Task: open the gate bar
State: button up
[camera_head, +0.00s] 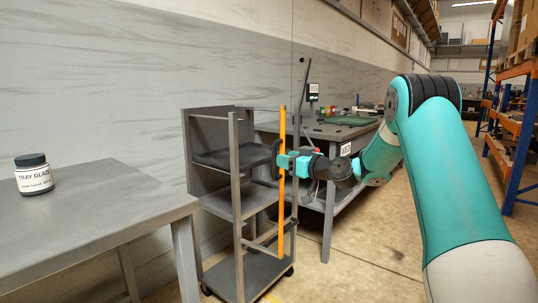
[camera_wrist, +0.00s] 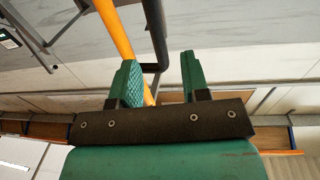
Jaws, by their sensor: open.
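The gate bar (camera_head: 281,205) is a tall orange upright at the front of a grey shelf cart. My gripper (camera_head: 283,161) is at the upper half of the bar, with its teal jaws level across it. In the wrist view the orange bar (camera_wrist: 116,32) slants down behind the left finger. A dark handle (camera_wrist: 155,30) beside it runs down into the gap between the open fingers (camera_wrist: 158,62). A short dark link shows near the handle's lower end. I cannot tell whether either finger touches the handle or the bar.
The grey cart (camera_head: 235,150) has several shelves and stands on casters. A grey table (camera_head: 100,200) at the left holds a jar labelled Tray Glaze (camera_head: 33,175). A workbench (camera_head: 340,135) stands close behind the cart. Orange and blue racks (camera_head: 515,130) line the right.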

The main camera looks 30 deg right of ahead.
jog(key=x, duration=0.7)
jog(key=shift+p, duration=0.3)
jog(key=shift+w, duration=0.1)
grip_shut()
